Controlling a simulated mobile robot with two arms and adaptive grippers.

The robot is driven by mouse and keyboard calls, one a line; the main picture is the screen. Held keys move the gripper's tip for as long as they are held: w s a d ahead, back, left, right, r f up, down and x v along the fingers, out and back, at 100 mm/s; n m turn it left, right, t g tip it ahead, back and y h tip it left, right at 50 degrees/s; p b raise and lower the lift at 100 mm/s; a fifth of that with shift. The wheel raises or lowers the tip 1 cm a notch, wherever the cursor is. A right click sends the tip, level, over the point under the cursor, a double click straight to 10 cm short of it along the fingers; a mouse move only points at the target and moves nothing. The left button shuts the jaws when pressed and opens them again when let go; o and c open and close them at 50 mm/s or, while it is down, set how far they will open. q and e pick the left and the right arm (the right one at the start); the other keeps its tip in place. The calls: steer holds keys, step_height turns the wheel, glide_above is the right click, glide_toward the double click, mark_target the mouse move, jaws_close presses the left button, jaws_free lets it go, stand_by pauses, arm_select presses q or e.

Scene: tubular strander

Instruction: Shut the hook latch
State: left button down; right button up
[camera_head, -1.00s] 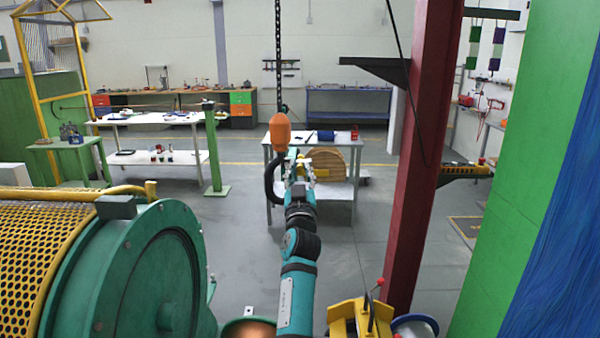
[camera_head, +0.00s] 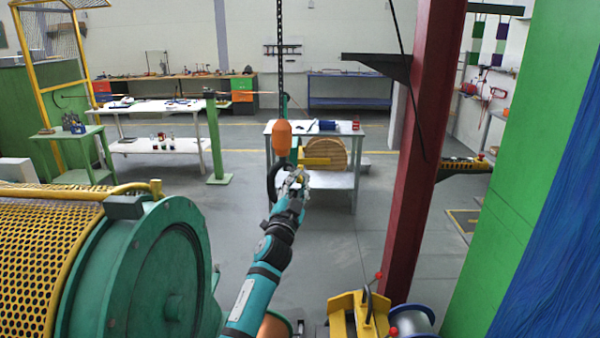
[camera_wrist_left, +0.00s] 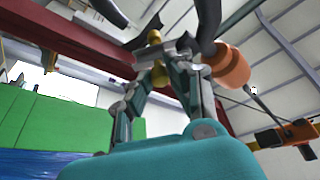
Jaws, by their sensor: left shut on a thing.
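The orange hook block (camera_head: 281,138) hangs on a chain, with the black hook (camera_head: 271,181) curving below it. In the left wrist view the orange block (camera_wrist_left: 230,68) is at the upper right, beside the dark hook (camera_wrist_left: 208,20). My left gripper (camera_head: 296,177) is at the right side of the hook, under the block. In the wrist view its fingers (camera_wrist_left: 176,52) are closed on a small grey metal piece at the hook, which looks like the hook latch (camera_wrist_left: 182,42). The fingers hide much of it, and I cannot tell the latch's exact angle. My right gripper is out of view.
A grey table (camera_head: 346,183) with a wooden reel (camera_head: 326,153) stands behind the hook. The green drum machine (camera_head: 140,270) is at lower left, a red column (camera_head: 428,140) at right. A yellow fixture (camera_head: 356,312) is at the bottom. Floor around the hook is clear.

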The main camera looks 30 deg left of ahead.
arm_select(q)
steer(key=shift+s+a+f+m+g+h+p, duration=0.15)
steer(key=shift+a+m+g+h+p, duration=0.3)
steer(key=shift+m, duration=0.95)
steer(key=shift+s+a+f+m+h+p, duration=0.15)
steer(key=shift+m+h, duration=0.45)
steer(key=shift+m, duration=0.8)
steer(key=shift+s+a+f+m+g+h+p, duration=0.2)
steer(key=shift+m+h+p, duration=0.3)
steer(key=shift+m, duration=0.9)
steer(key=c, duration=1.2)
jaws_free()
steer(key=shift+w+a, duration=0.1)
steer(key=shift+c, duration=0.2)
